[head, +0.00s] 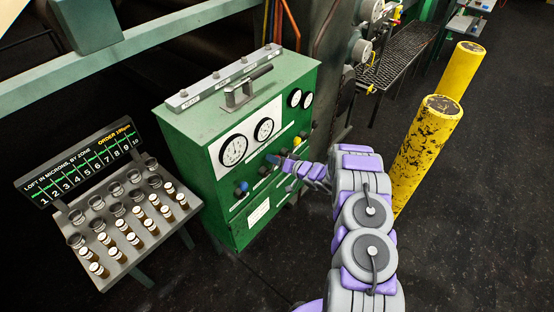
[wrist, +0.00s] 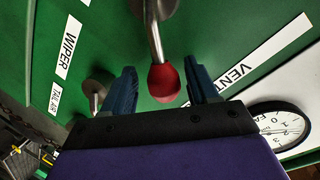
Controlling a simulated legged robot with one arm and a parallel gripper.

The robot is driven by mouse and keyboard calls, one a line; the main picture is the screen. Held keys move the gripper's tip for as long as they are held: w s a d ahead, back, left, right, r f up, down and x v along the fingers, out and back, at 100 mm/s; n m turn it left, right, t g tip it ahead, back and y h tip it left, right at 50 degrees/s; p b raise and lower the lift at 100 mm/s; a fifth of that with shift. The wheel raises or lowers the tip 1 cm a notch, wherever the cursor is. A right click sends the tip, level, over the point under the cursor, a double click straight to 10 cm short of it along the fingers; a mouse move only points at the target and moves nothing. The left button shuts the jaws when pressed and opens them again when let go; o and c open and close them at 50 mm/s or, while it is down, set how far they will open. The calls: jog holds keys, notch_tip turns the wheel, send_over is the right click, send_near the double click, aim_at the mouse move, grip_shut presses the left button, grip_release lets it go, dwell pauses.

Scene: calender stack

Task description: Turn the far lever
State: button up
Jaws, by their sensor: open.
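A green cabinet (head: 190,135) carries a row of short levers on its front, running from near to far. The nearest lever has a blue knob (head: 241,188), and a yellow knob (head: 297,141) shows towards the far end. My gripper (head: 278,161) is at the cabinet front, beyond the blue knob, and partly hides the row. In the wrist view, a lever with a red knob (wrist: 165,82) lies between my two open blue fingers, with a gap visible on each side. Another lever's metal base (wrist: 98,88) shows left of the fingers, partly hidden.
Labels "WIPER" (wrist: 69,47) and "VENT" (wrist: 250,62) are on the panel. A gauge (wrist: 280,125) is beside my gripper. A rack of vials (head: 125,225) stands left of the cabinet. Yellow posts (head: 425,150) stand right of my arm. The floor in front is clear.

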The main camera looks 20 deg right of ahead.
jog(key=v, duration=1.7)
jog(key=shift+d, duration=0.2)
jog(key=w+d+r+g+h+b, duration=0.2)
jog(key=d+r+g+h+b, duration=0.15)
jog(key=d+r+h, duration=0.35)
jog(key=s+a+r+g+h+b, duration=0.3)
jog(key=s+r+h, duration=0.2)
jog(key=s+r, duration=0.3)
jog(key=s+a+g+y+b, duration=0.1)
jog(key=s+a, duration=0.5)
jog(key=s, duration=0.6)
jog(key=s+a+r+n+g+y+b, duration=0.1)
jog(key=s+a+g, duration=0.3)
jog(key=s, duration=0.9)
jog(key=s+a+r+g+y+b, duration=0.1)
jog(key=s+a+g+b, duration=0.1)
jog(key=s+a, duration=0.7)
jog(key=s+g, duration=0.1)
jog(key=s, duration=0.2)
jog(key=shift+s+a+n+y, duration=0.3)
jog(key=shift+a, duration=0.1)
